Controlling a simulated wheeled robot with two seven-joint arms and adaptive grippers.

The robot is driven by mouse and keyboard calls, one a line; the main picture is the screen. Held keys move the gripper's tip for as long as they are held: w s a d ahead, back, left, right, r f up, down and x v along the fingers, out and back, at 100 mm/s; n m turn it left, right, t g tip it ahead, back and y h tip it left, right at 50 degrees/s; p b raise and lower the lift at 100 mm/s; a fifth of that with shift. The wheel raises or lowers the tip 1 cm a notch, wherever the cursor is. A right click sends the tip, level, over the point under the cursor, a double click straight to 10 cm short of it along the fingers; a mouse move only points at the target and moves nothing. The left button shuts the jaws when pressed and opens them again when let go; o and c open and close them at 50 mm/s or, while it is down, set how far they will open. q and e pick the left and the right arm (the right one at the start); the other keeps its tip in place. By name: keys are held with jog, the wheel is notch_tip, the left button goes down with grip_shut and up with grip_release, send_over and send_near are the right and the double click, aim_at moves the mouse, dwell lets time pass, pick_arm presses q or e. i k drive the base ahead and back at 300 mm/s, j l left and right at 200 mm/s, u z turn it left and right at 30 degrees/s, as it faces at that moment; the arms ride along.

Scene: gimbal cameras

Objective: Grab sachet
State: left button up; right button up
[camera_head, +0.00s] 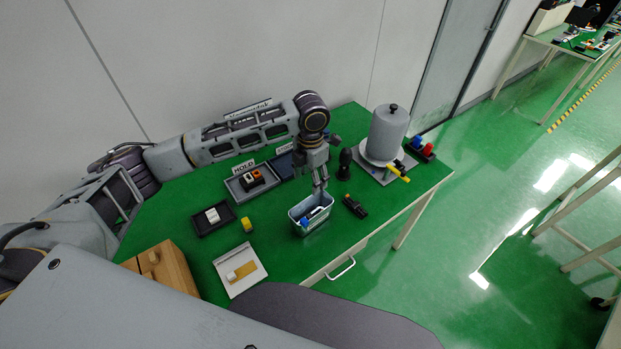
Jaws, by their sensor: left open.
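My left gripper (320,187) points down over a small light-grey bin (298,228) near the table's front edge. Its fingers are open and their tips are at or just above the bin's opening. Inside the bin are a blue item (304,222) and a dark item, partly hidden by the bin wall and the fingers. I cannot tell for certain which thing is the sachet. A small white packet-like piece (212,215) lies in a black tray (229,211) to the left. My right gripper is not in view.
A grey cylinder machine (388,133) with a yellow handle stands at the right. A black tool (355,206) lies right of the bin. A yellow block (247,224), a white tray (250,285) and a wooden box (172,266) are left. The green table (280,250) is bare between them.

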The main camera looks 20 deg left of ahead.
aim_at(212, 215)
jog(key=k+l, duration=0.2)
jog(key=k, duration=0.3)
jog(key=k+l, duration=0.2)
jog(key=k, duration=0.25)
jog(key=k+l, duration=0.25)
jog(key=k, duration=0.25)
